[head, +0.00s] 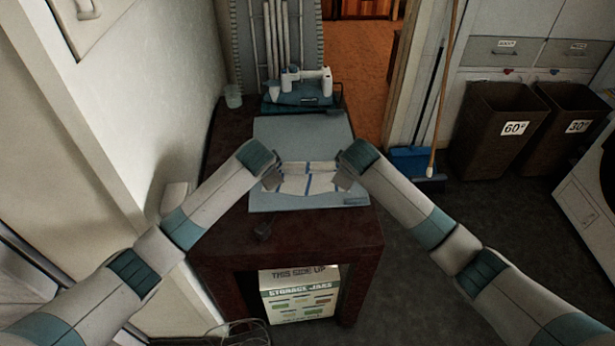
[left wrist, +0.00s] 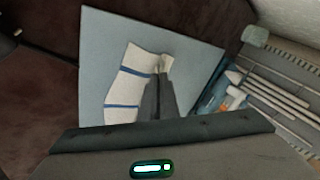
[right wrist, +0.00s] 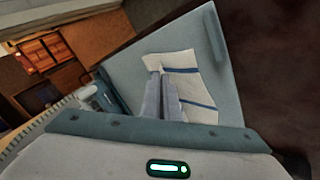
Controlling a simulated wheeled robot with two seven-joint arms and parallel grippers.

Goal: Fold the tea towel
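The tea towel (head: 309,182) is white with blue stripes and lies on the pale blue-grey board, near its front half. A crease or layer edge crosses it, and its far part looks raised. My left gripper (head: 273,180) is at its left edge; in the left wrist view its fingers (left wrist: 160,72) are close together with towel (left wrist: 130,88) at the tips. My right gripper (head: 344,180) is at its right edge; in the right wrist view its fingers (right wrist: 162,78) are nearly together on the towel (right wrist: 186,78). The fingers partly hide the pinched edges.
A wall stands close on the left.

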